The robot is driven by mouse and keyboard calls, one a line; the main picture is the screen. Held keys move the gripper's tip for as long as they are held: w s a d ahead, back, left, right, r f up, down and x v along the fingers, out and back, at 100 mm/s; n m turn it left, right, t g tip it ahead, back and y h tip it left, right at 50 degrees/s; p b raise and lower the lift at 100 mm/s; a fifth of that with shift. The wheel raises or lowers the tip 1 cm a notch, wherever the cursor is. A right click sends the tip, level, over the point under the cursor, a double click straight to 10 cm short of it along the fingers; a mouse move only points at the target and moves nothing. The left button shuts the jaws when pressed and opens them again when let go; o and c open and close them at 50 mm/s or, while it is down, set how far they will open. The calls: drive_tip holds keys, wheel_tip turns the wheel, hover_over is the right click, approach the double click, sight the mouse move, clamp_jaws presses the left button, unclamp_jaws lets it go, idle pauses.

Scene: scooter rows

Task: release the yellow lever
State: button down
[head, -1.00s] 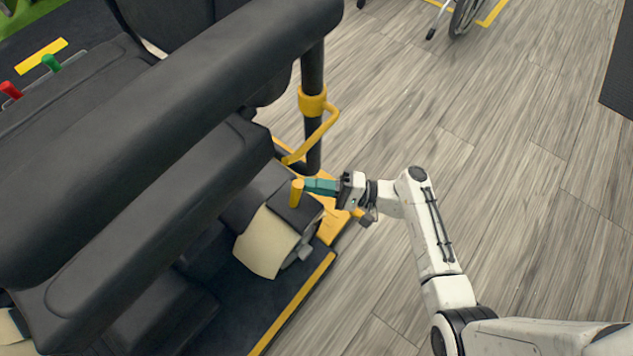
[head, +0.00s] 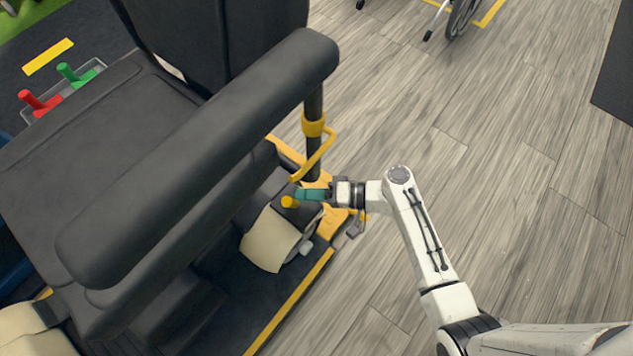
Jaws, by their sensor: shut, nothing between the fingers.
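The yellow lever (head: 290,202) shows as a short knob on a dark box beside the seat's base. It looks low or tilted; its exact angle is hard to tell from above. My gripper (head: 309,194) has teal fingers, shut with nothing between them. The fingertips are just right of the lever, close to it; I cannot tell whether they touch it. The big black seat (head: 70,150) and its armrest (head: 200,165) stand to the left of the lever.
A black post (head: 314,105) with a yellow handle rises just behind my gripper. A wheel (head: 462,18) is at the top.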

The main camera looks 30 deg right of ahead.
drive_tip(key=shift+s+a+r+n+h+p, duration=0.1)
drive_tip(key=shift+a+r+n+h+p, duration=0.05)
drive_tip(key=shift+a+n+h+p, duration=0.2)
idle(0.5)
